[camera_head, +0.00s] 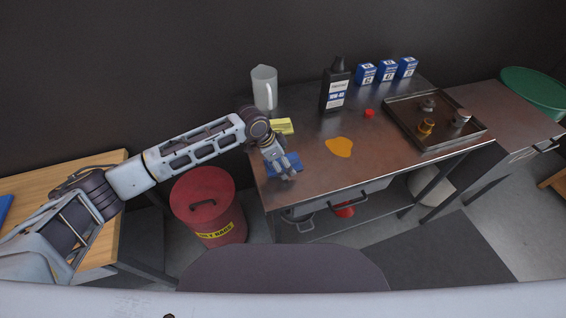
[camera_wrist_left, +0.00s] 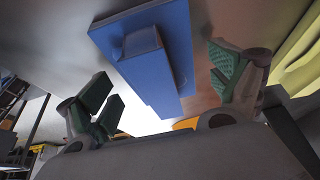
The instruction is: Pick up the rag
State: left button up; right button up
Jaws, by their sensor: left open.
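A flat blue folded piece (camera_head: 270,169), apparently the rag, lies on the metal workbench (camera_head: 310,160) near its left front corner. In the head view my left gripper (camera_head: 286,172) is over it and hides part of it. In the left wrist view the blue rag (camera_wrist_left: 155,50) shows between and beyond the two green-padded fingers of my left gripper (camera_wrist_left: 165,92). The fingers are spread apart with nothing gripped. Whether they touch the rag I cannot tell. My right gripper is not in view.
A yellow item (camera_head: 282,126) lies just behind the gripper. A white pitcher (camera_head: 264,88), black oil bottle (camera_head: 336,88), blue boxes (camera_head: 387,71), red cap (camera_head: 369,113), orange puddle (camera_head: 339,147) and dark tray (camera_head: 435,143) are on the bench. A red bin (camera_head: 208,205) stands left.

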pick_arm(q)
jog(key=shift+c, duration=1.1)
jog(key=c, duration=0.5)
jog(key=shift+s, duration=0.1)
jog(key=c, duration=0.4)
jog(key=shift+f, duration=0.1)
jog(key=shift+b, duration=0.35)
notch_tip(320, 180, up, 9)
jog(key=shift+r, duration=0.8)
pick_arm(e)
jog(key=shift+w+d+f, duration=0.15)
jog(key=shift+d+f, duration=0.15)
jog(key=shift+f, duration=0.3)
